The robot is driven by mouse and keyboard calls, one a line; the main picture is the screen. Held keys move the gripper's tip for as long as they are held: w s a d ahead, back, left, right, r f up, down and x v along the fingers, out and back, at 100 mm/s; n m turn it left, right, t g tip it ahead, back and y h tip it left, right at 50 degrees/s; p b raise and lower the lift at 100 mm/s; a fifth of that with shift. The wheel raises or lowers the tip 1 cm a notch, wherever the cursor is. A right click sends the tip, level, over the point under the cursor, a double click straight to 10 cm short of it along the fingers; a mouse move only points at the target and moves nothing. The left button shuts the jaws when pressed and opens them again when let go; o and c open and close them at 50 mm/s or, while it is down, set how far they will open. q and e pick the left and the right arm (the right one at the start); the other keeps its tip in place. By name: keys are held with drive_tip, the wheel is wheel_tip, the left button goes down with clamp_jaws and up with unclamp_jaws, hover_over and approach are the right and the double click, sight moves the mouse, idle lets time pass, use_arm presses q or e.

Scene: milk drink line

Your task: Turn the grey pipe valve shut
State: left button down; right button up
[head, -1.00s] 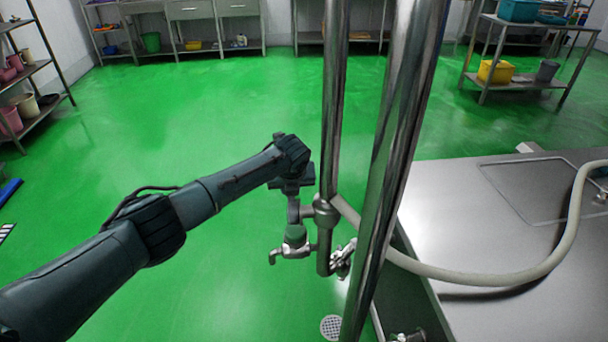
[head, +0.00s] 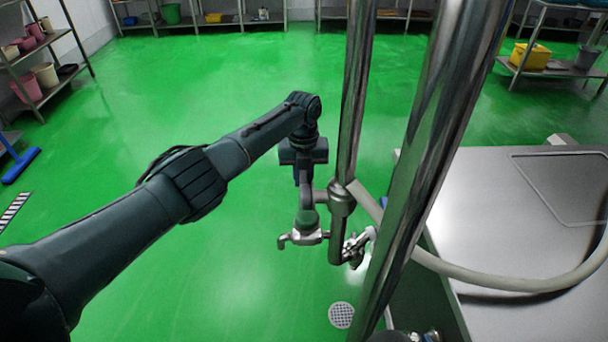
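A grey metal valve fitting (head: 312,237) with a bent spout sticks out to the left of the upright pipe's lower end. A small dull green rounded part sits on its top. A second fitting with a pale lever (head: 358,246) sits at the right of the pipe.
A thin upright pipe (head: 357,95) and a thicker shiny post (head: 425,150) stand right of my gripper. A pale hose (head: 500,282) runs across the steel table (head: 480,195). A drain (head: 341,315) lies below. Green floor is open at left; shelves line the back.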

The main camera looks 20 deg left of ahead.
use_arm(q)
drive_tip(key=shift+s+f, duration=0.1)
drive_tip(key=shift+f, duration=0.05)
drive_tip(key=c, duration=1.3)
unclamp_jaws()
drive_tip(key=r, duration=1.3)
drive_tip(key=shift+w+r, duration=0.15)
drive_tip(key=shift+w, duration=0.05)
drive_tip(key=shift+s, duration=0.1)
